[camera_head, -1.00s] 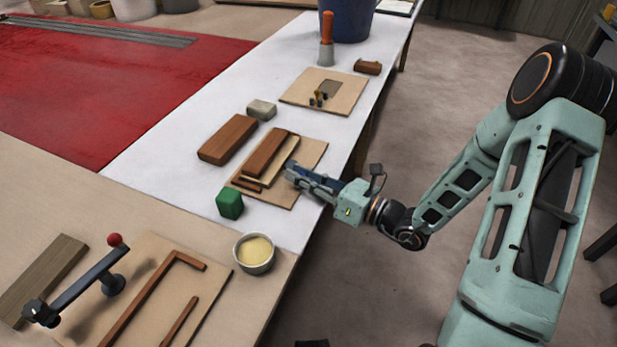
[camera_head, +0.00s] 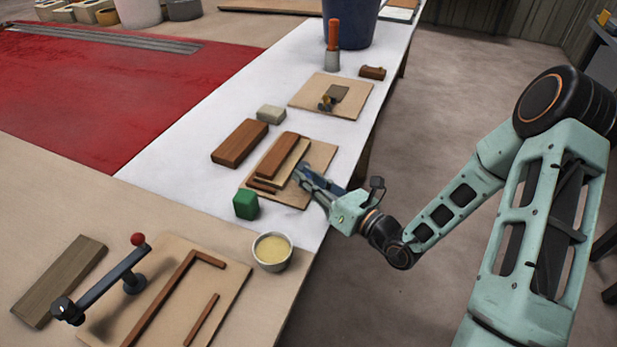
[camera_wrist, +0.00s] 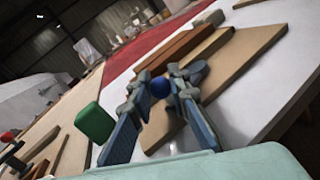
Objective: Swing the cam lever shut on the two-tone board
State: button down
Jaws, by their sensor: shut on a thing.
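The two-tone board (camera_head: 280,158), dark red-brown over pale wood, lies on a tan base plate (camera_head: 319,154) in the middle of the white bench strip. It also shows in the wrist view (camera_wrist: 190,45), beyond my fingers. My gripper (camera_head: 306,174) is at the right side of this board, low over the plate. In the wrist view, a round blue knob (camera_wrist: 160,87) sits between my fingertips, and my gripper is shut on it. The knob appears to be the end of the cam lever. The lever's arm and pivot are mostly hidden by my fingers.
A green block (camera_head: 246,204) stands close in front of the board, and a brown block (camera_head: 240,143) lies left of it. A red-knobbed lever fixture (camera_head: 110,283), a bowl (camera_head: 272,252), a back fixture (camera_head: 350,104) and a blue bucket (camera_head: 350,22) stand around.

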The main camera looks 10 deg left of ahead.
jog(key=c, duration=1.8)
grip_release()
jog(key=v, duration=1.2)
jog(key=shift+s, duration=0.1)
